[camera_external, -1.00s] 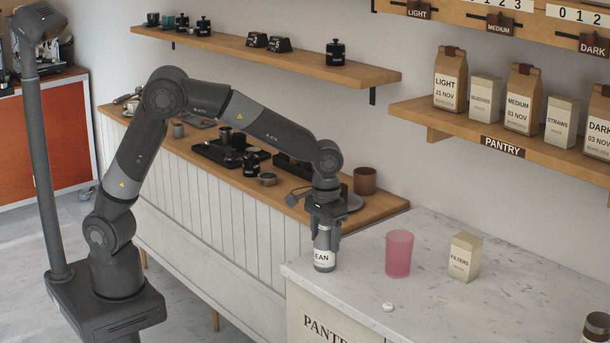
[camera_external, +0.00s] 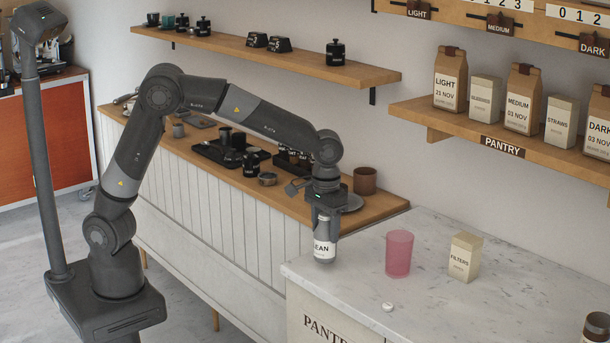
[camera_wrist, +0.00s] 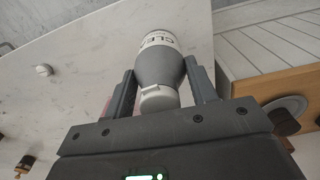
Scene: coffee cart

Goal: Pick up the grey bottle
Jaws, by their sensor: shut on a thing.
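The grey bottle (camera_external: 324,258) has a white label ending in "EAN" in the external view. My gripper (camera_external: 325,228) points down and is shut around its upper part. The bottle hangs upright, a little above the near left corner of the marble counter (camera_external: 450,309). In the wrist view the bottle (camera_wrist: 160,67) sits between the two fingers of my gripper (camera_wrist: 162,85), its pale cap toward the camera. The fingers hide part of its sides.
A pink cup (camera_external: 398,254) and a filters box (camera_external: 464,257) stand to the right on the counter. A small white round object (camera_external: 387,307) lies near the front. A brown cup (camera_external: 365,181) stands behind on the wooden counter. Bare marble lies between them.

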